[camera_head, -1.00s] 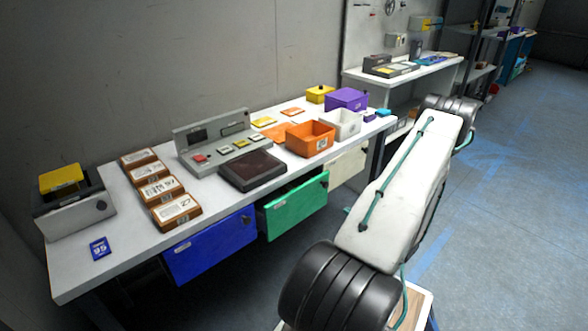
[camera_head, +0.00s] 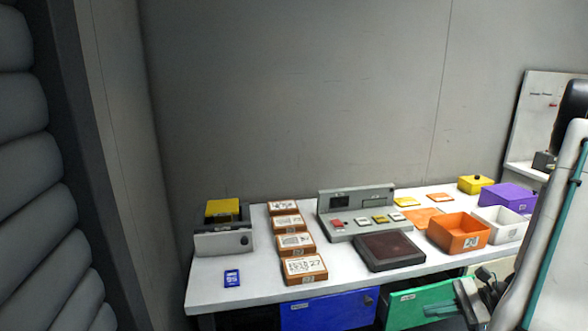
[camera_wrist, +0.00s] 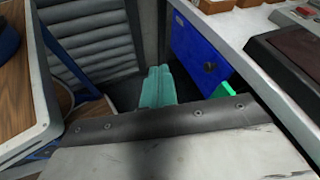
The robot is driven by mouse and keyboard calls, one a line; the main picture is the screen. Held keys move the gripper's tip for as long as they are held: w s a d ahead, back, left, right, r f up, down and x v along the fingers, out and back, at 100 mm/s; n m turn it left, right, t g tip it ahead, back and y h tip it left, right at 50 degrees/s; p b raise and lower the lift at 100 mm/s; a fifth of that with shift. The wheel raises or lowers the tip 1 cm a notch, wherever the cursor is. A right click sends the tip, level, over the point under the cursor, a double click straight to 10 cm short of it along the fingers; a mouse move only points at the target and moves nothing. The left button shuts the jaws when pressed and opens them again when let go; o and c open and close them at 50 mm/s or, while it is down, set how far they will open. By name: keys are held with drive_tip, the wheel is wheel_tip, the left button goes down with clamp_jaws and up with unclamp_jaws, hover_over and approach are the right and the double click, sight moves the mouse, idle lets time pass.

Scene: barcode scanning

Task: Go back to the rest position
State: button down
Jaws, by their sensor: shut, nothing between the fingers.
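My gripper (camera_wrist: 158,78) shows in the wrist view as teal fingers pressed together, with nothing between them. It points down into the gap beside the blue drawer (camera_wrist: 200,48), off the table's front edge.
The white table (camera_head: 240,292) carries a scanner console (camera_head: 345,230), a dark pad (camera_head: 388,250), several brown-edged boxes (camera_head: 303,267), a blue card (camera_head: 232,278), and orange (camera_head: 458,232), white (camera_head: 500,226) and purple (camera_head: 508,198) containers. A ribbed grey wall (camera_wrist: 90,40) stands close by.

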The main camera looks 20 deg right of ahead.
drive_tip(key=s+a+r+n+g+h, duration=0.2)
drive_tip(key=a+r+n+h, duration=0.3)
drive_tip(key=a+r+n, duration=0.6)
drive_tip(key=s+a+r+n+g+h, duration=0.3)
drive_tip(key=a+r+n+h, duration=0.3)
drive_tip(key=a+r+n, duration=0.5)
drive_tip(key=a+r+g, duration=0.1)
drive_tip(key=a, duration=0.4)
drive_tip(key=shift+s+a+r+n+g, duration=0.15)
drive_tip(key=shift+s+r+n+g, duration=0.15)
drive_tip(key=shift+r+g, duration=0.1)
